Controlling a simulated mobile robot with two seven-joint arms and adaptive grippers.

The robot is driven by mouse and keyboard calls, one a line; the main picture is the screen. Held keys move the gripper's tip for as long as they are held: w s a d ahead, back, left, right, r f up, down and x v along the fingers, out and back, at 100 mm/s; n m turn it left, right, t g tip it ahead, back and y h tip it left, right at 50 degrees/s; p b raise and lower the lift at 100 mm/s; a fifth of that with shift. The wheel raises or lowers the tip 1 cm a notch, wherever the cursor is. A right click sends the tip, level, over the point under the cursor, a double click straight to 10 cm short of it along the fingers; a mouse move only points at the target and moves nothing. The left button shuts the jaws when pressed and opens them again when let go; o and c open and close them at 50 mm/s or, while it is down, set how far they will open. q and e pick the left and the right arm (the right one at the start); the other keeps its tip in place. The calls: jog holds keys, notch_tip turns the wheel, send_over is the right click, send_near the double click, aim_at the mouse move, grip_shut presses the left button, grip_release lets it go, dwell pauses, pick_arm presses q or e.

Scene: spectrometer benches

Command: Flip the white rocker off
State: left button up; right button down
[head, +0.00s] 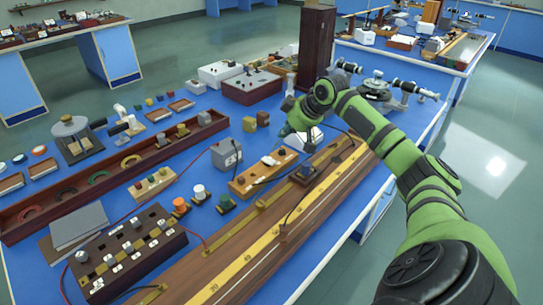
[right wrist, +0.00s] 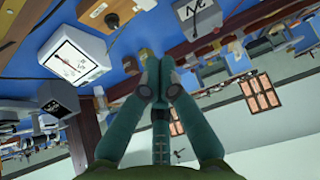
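A wooden base (head: 251,180) lies on the blue bench, left of the long yellow scale. White parts (head: 272,160) sit on it; I take one to be the white rocker, but it is too small to tell its tilt. My right gripper (head: 285,130) is above the bench just behind this base, fingers pointing down, apart from the white parts. In the right wrist view its teal fingers (right wrist: 159,65) meet at the tips with nothing visible between them. The rocker cannot be made out clearly there. My left gripper is not in view.
A white-faced meter (head: 304,140) stands close beside the right gripper; a dial meter (right wrist: 75,56) shows in the wrist view. A grey box (head: 226,153) stands left of the wooden base. A tall brown block (head: 316,45) rises behind. Thin wires cross the bench.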

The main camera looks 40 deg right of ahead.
jog(key=p+x, duration=0.1)
jog(key=x, duration=0.3)
send_over(265, 161)
jog(key=s, duration=0.2)
notch_tip(265, 161, down, 5)
jog(key=shift+d+r+p, duration=0.15)
jog(key=shift+p, duration=0.15)
jog(key=f, duration=0.2)
jog(key=shift+s+f+p, duration=0.25)
jog(key=shift+f+p, duration=0.05)
jog(key=shift+p, duration=0.1)
jog(key=shift+s+d+f, duration=0.1)
jog(key=shift+f, duration=0.6)
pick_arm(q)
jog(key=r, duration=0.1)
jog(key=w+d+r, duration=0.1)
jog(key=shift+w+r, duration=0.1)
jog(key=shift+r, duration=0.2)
